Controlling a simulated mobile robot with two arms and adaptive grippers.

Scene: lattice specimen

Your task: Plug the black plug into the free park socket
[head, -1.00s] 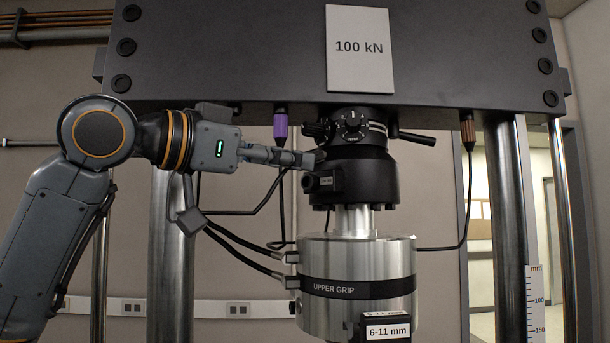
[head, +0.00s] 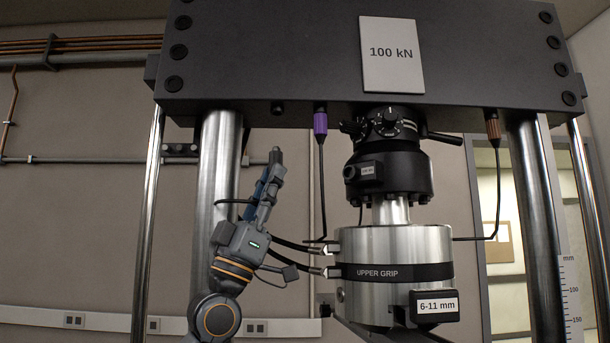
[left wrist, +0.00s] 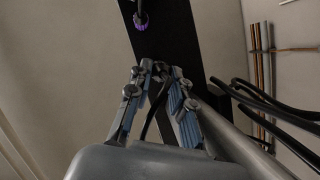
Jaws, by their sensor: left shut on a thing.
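My left gripper (head: 273,172) points upward and is shut on the black plug (head: 275,155), whose tip points up. In the left wrist view the plug (left wrist: 160,68) shows small and dark between the fingertips (left wrist: 158,76), with a black cable running down between the fingers. The free park socket (head: 277,108) is a small dark fitting under the crosshead, left of the purple plug. The plug is below this socket and apart from it. My right gripper is not in view.
The purple plug (head: 320,123) and the brown plug (head: 493,128) hang from the crosshead (head: 300,60). A steel column (head: 218,165) stands just left of my gripper. The black load cell (head: 390,172) and upper grip (head: 390,245) are to the right. Black cables run beside my wrist.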

